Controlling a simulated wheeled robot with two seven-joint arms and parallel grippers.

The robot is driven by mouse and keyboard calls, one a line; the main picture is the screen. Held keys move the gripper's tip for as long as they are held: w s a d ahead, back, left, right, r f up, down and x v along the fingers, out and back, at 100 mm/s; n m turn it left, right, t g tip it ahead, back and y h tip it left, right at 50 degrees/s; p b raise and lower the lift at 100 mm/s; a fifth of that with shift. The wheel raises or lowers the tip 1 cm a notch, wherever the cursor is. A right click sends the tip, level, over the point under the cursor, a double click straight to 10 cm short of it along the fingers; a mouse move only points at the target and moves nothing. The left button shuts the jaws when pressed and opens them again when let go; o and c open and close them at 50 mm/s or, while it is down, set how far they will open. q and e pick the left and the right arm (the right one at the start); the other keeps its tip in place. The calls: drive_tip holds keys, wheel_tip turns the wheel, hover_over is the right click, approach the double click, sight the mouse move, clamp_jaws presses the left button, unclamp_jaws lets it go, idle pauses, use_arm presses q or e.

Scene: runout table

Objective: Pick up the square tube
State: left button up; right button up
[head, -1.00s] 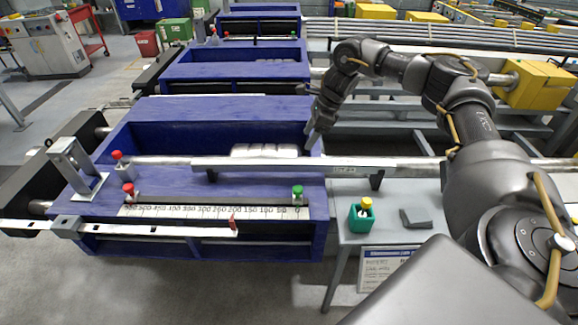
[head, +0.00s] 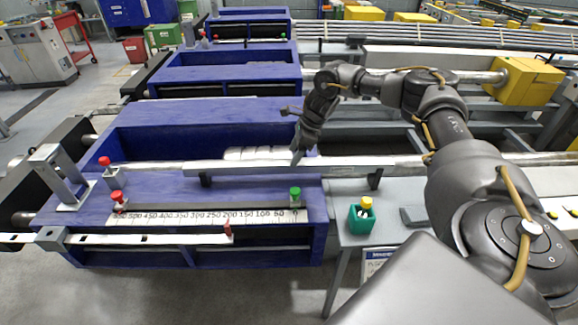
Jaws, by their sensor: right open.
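The square tube (head: 250,167) is a long, pale grey bar. It lies level, left to right, across black supports above the ruled front edge of the blue runout table (head: 190,113). My right gripper (head: 297,157) points down with its fingertips at the tube's upper edge, right of its middle. It is open, with narrow tips; I cannot tell whether they touch the tube or straddle it. The tube's right end lies close to my right arm. My left gripper is not in view.
A white scale (head: 205,218) with a green knob (head: 295,193) and red knobs (head: 117,197) lines the table's front. A green box with a yellow top (head: 361,219) and a dark grey block (head: 412,217) sit on the grey side shelf. A metal bracket (head: 58,175) stands at left.

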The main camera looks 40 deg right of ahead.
sight(289, 162)
drive_tip(key=shift+a+f, duration=0.15)
drive_tip(key=shift+a, duration=0.05)
drive_tip(key=p+x, duration=0.2)
drive_tip(key=x, duration=0.1)
drive_tip(key=shift+a+f, duration=0.1)
drive_tip(key=shift+f, duration=0.3)
drive_tip(key=shift+w+a+f, duration=0.1)
drive_tip(key=shift+w+f, duration=0.05)
drive_tip(key=shift+f, duration=0.3)
clamp_jaws()
drive_tip(key=shift+r, duration=0.15)
